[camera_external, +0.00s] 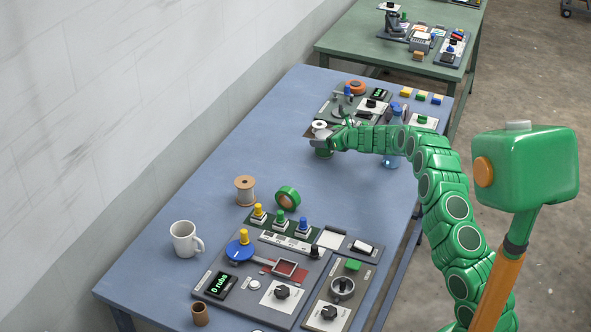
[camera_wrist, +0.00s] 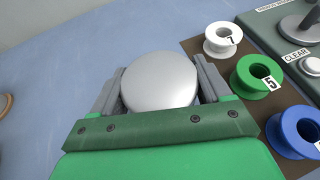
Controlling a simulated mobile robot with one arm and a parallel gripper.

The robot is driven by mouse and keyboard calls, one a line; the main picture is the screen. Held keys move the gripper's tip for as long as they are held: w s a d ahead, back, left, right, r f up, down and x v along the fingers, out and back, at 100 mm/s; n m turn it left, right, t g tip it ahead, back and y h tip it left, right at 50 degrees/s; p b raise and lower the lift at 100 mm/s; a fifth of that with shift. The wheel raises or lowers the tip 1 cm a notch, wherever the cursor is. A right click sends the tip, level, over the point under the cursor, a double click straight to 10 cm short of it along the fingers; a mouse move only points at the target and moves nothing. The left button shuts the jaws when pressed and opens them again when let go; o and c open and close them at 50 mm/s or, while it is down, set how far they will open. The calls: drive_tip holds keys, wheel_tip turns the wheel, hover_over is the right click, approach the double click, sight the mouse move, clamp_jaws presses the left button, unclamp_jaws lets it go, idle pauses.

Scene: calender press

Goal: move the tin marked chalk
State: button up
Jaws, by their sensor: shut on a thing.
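A round tin (camera_wrist: 158,80) with a plain silver top sits between the two grey fingers of my gripper (camera_wrist: 157,88) in the wrist view. The fingers close on it from both sides. No word shows on its top, so I cannot read whether it is marked chalk. In the external view my gripper (camera_external: 328,141) is low over the far half of the blue table, beside a white spool (camera_external: 319,126). The tin cannot be made out clearly there. I cannot tell whether it touches the table.
A white spool marked 7 (camera_wrist: 223,39), a green spool marked 5 (camera_wrist: 256,76) and a blue spool (camera_wrist: 296,132) stand close right of my gripper on a brown mat. A control panel (camera_wrist: 289,48) lies beyond. The blue table's middle (camera_external: 240,150) has free room.

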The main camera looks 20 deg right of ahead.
drive_tip(key=shift+s+a, duration=3.55)
drive_tip(key=shift+a, duration=0.05)
drive_tip(key=shift+s+a+r, duration=0.15)
drive_tip(key=shift+s+a, duration=0.35)
drive_tip(key=shift+a, duration=0.05)
drive_tip(key=shift+s+a, duration=2.45)
drive_tip(key=shift+s, duration=0.1)
drive_tip(key=o, duration=1.2)
drive_tip(key=shift+c, duration=0.2)
drive_tip(key=shift+s+d, duration=0.1)
drive_tip(key=shift+s, duration=0.05)
